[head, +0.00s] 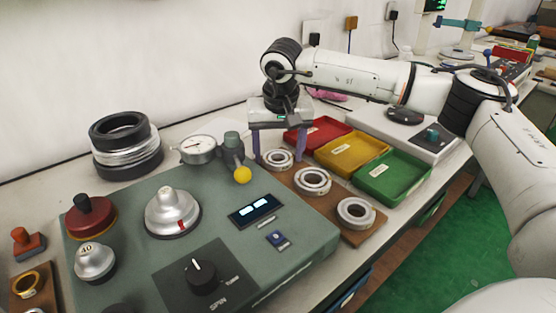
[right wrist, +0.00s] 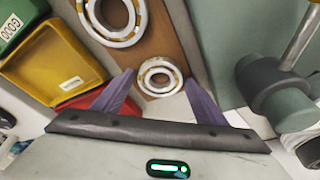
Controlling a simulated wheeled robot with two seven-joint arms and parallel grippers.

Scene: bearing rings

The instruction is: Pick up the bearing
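Three bearings lie in a row on a brown board (head: 325,207): a far bearing (head: 278,160), a middle bearing (head: 312,181) and a near bearing (head: 355,213). My right gripper (head: 279,160) is open above the far bearing, with its purple fingers to either side of it. In the right wrist view the far bearing (right wrist: 159,77) shows between and just beyond the fingertips (right wrist: 160,82), untouched as far as I can see. The middle bearing (right wrist: 112,18) is at the top of that view. My left gripper is not in view.
Red (head: 318,133), yellow (head: 351,153) and green (head: 393,177) trays stand right of the board. A green-grey machine (head: 215,260) with a yellow-knobbed lever (head: 242,175) stands left, close to the gripper. A gauge (head: 197,149) and stacked black rings (head: 125,145) are further left.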

